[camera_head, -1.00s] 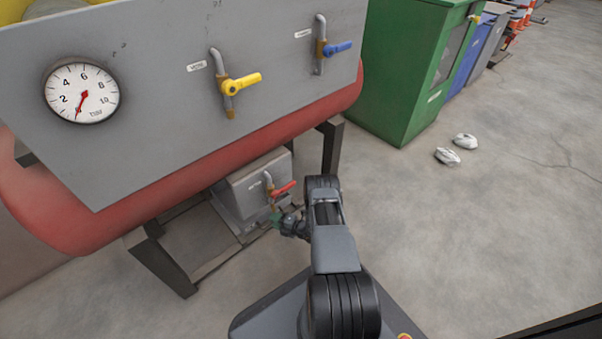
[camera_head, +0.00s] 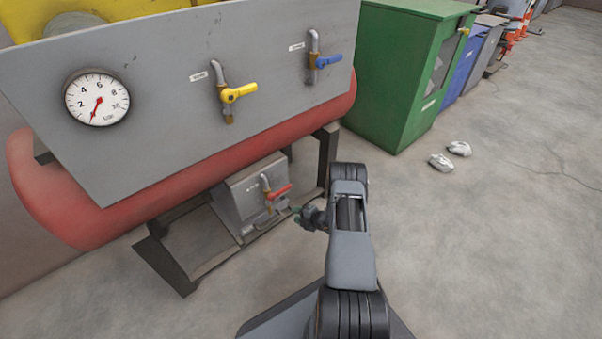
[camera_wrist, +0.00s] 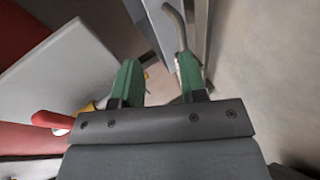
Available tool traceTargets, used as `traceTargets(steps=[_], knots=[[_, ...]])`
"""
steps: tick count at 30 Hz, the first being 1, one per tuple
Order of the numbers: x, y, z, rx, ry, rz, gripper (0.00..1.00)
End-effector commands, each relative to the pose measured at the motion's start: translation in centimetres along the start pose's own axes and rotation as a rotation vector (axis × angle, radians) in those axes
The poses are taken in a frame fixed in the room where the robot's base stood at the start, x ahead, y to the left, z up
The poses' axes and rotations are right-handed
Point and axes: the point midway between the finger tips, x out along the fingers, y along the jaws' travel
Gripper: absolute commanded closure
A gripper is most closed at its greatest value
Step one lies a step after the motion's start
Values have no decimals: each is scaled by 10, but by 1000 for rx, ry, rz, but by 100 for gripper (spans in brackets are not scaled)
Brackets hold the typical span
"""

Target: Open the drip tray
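A grey box (camera_head: 236,205) sits low under the red tank, with a red-handled valve (camera_head: 277,192) on its front. I cannot tell for sure which part is the drip tray; a flat grey ledge (camera_head: 262,228) shows at the foot of the box. My gripper (camera_head: 296,212) is low, just right of the valve and box front, apart from the red handle. In the wrist view my two green fingers (camera_wrist: 159,72) stand apart with a gap between them. A bent metal rod (camera_wrist: 178,28) shows close to the right finger; I cannot tell whether they touch.
Above are a grey panel (camera_head: 160,115) with a gauge (camera_head: 97,98), a yellow-handled valve (camera_head: 238,94) and a blue-handled valve (camera_head: 326,61). Dark legs (camera_head: 165,262) hold the red tank (camera_head: 90,215). A green cabinet (camera_head: 395,80) stands behind.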

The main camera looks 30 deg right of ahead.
Motion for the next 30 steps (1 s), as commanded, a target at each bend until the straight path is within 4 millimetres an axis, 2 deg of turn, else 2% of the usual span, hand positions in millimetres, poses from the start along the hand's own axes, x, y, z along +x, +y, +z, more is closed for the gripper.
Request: traceTargets(steps=[1, 8, 13, 21, 30], knots=[[-1, 15, 4, 23, -30, -27, 61], [-10, 60, 17, 177, -190, -152, 61], [-23, 93, 20, 304, -315, -222, 61], [-48, 142, 13, 487, -489, -286, 61], [-69, 182, -2, 601, -595, -303, 61]])
